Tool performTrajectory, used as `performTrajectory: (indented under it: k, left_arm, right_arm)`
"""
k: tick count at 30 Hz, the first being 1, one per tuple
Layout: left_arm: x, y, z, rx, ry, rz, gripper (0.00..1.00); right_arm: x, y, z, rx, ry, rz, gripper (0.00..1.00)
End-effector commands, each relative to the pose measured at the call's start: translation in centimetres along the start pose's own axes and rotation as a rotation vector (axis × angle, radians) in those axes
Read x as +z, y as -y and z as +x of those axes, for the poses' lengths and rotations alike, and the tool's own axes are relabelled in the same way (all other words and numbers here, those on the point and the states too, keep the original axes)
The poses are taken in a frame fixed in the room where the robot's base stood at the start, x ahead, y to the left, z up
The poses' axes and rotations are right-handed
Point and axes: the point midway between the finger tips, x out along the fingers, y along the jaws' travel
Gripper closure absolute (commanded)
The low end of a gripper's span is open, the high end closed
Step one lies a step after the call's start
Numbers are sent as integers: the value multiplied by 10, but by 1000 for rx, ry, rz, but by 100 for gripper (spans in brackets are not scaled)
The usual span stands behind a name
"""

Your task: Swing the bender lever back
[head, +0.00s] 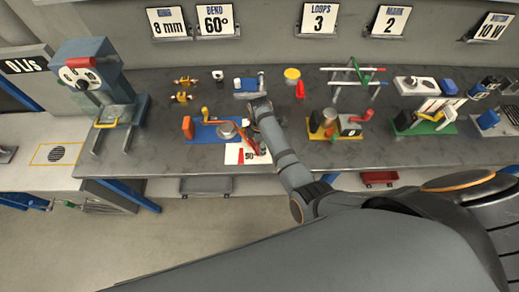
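The bender stands on a blue base plate (200,132) near the front of the workbench in the head view. It has a round grey part (227,130) in the middle and an orange block (188,127) at its left. Its red-orange lever (246,139) slants from beside the round part towards the bench's front edge. My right gripper (259,140) is at the right of the bender, close to the lever. My wrist partly hides it, so I cannot tell whether its fingers touch or hold the lever. My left gripper is not in view.
A white card (238,157) with a red mark lies in front of the bender. A yellow-based fixture (322,130) stands right of my forearm, and a blue-grey machine (88,75) at the left. Small parts lie behind the bender. Signs reading 8 mm and 60° hang above.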

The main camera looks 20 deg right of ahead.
Motion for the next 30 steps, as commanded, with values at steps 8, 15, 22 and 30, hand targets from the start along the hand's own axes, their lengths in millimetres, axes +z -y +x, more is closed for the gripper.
performTrajectory:
  k: [8, 15, 22, 30]
  left_arm:
    - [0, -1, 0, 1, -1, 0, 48]
    - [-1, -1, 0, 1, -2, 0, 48]
    - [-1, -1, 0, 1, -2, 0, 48]
    - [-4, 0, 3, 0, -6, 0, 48]
  right_arm:
    - [0, 0, 0, 1, 0, 0, 54]
    - [0, 0, 0, 0, 0, 0, 86]
    - [0, 0, 0, 0, 0, 0, 100]
    - [3, -3, 1, 1, 0, -5, 100]
